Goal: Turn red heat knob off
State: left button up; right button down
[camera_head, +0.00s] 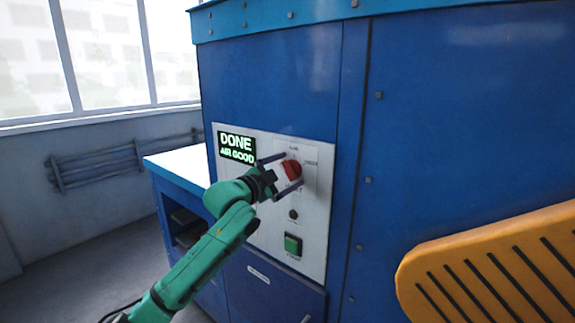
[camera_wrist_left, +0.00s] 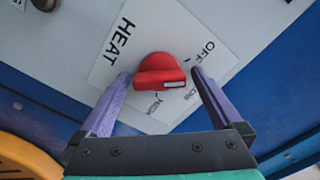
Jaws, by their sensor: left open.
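The red heat knob (camera_head: 291,169) sits on a white control panel (camera_head: 262,222) on the front of the blue machine. My left gripper (camera_head: 290,170) is open, with one finger on each side of the knob. In the left wrist view the red knob (camera_wrist_left: 160,77) lies between the two purple fingertips (camera_wrist_left: 160,74), with a small gap showing on each side. The knob's white mark faces right in that view, below the OFF label (camera_wrist_left: 207,49). Another label beside the right finger is partly hidden. My right gripper is not in view.
A display (camera_head: 237,146) reads DONE, AIR GOOD. A small black knob (camera_head: 293,215) and a green button (camera_head: 292,245) are below the red knob. An orange slotted panel (camera_head: 490,270) stands at the lower right. A blue bench with a white top (camera_head: 180,163) is at the left.

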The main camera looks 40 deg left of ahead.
pick_arm(q)
jog(key=shift+w+f, duration=0.1)
jog(key=shift+c, duration=0.3)
jog(key=c, duration=1.2)
jog(key=n+p, duration=0.1)
jog(key=n, duration=0.2)
jog(key=shift+r, duration=0.2)
jog(key=shift+c, duration=0.2)
jog(key=shift+f+n, duration=0.15)
jog(key=shift+n, duration=0.25)
jog(key=o, duration=1.3)
